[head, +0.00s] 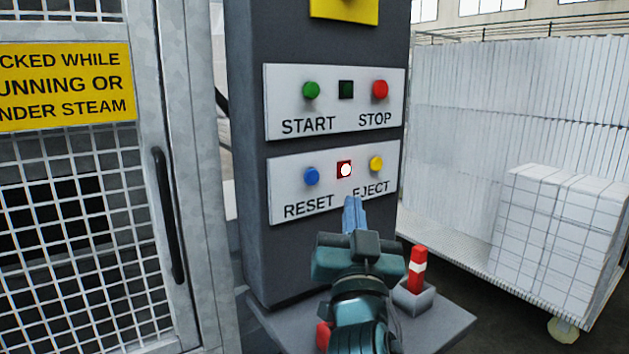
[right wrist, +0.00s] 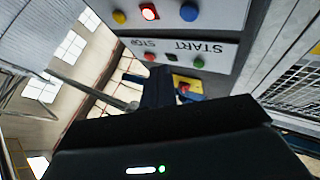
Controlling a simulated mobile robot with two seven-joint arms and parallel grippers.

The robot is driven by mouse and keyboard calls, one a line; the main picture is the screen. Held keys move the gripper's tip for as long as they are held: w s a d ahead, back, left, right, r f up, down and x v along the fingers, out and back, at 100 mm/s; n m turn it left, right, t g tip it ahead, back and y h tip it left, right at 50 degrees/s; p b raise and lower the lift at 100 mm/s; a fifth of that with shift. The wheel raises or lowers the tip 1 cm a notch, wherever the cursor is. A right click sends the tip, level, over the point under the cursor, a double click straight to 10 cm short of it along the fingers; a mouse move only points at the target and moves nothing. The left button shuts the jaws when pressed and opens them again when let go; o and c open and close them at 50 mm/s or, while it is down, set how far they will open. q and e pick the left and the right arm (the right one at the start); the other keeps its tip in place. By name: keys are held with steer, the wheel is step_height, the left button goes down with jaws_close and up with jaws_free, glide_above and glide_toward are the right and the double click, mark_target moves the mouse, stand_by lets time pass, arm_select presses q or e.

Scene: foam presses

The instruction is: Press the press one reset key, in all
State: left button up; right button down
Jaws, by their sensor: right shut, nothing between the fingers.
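The blue RESET key (head: 312,176) sits at the left of the lower white panel (head: 280,210) on the dark column. It also shows in the right wrist view (right wrist: 189,12), upside down. A lit red lamp (head: 345,170) and the yellow EJECT key (head: 376,163) are to its right. My right gripper (head: 353,203) is shut and empty. In the head view its tips appear just below the lamp, to the right of and lower than the RESET key, overlapping the EJECT label. I cannot tell its exact distance from the panel. My left gripper is not in view.
The upper panel holds a green START key (head: 311,90), a dark lamp (head: 346,89) and a red STOP key (head: 380,89). A mesh guard door (head: 85,230) stands left. A cart (head: 500,280) carries white blocks.

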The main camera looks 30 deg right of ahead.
mark_target(312, 177)
steer(key=shift+s+d+r+m+h, duration=0.3)
steer(key=shift+r+m+h, duration=0.1)
steer(key=shift+r+h, duration=0.15)
steer(key=w, duration=0.3)
steer(key=w+b, duration=0.1)
steer(key=w, duration=0.5)
steer(key=shift+a, duration=0.35)
stand_by(0.6)
stand_by(0.8)
steer(key=shift+b, duration=0.4)
